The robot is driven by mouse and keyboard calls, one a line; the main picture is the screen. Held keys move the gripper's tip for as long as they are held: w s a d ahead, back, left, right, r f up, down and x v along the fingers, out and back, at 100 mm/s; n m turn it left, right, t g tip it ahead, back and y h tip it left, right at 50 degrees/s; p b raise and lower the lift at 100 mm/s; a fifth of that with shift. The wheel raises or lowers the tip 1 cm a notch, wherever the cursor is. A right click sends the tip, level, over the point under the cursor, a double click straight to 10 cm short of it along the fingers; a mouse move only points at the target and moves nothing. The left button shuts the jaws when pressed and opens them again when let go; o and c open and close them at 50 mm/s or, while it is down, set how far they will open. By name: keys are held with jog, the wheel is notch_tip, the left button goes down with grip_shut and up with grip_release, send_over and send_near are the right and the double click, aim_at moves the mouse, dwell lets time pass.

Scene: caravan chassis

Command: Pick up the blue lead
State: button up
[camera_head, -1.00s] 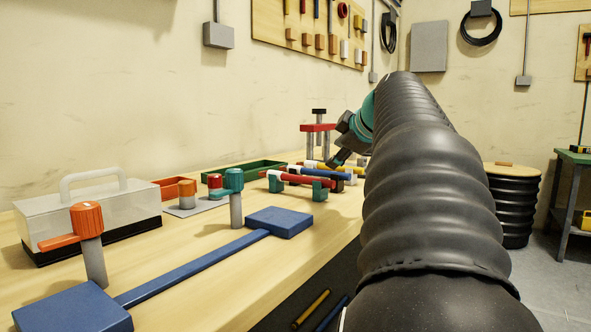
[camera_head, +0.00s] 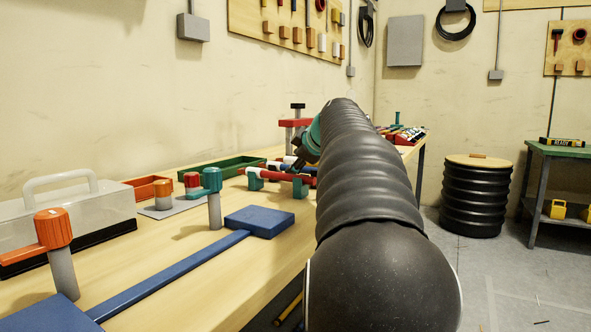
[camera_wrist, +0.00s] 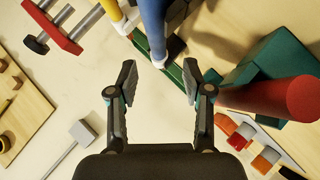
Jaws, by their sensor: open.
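The blue lead (camera_wrist: 153,25) is a blue rod with a white end, at the top middle of the wrist view. It lies between a yellow lead (camera_wrist: 112,10) and a red lead (camera_wrist: 270,97). My gripper (camera_wrist: 159,76) is open and empty, its fingertips on either side of the line of the blue lead's white end. I cannot tell the depth between them. In the head view my gripper is largely hidden by my arm, close to the rack, and most of the blue lead is hidden there. The red lead (camera_head: 282,175) rests on teal supports.
A red-topped clamp (camera_head: 296,123) stands behind the leads. A green tray (camera_head: 218,167) lies to the left. A blue block (camera_head: 260,221), an orange-topped post (camera_head: 60,262) and a white case (camera_head: 70,215) occupy the near bench. A black drum (camera_head: 475,195) stands on the floor at right.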

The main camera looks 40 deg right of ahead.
jog(key=x, duration=0.4)
jog(key=shift+w, duration=0.1)
grip_shut()
jog(key=shift+r, duration=0.1)
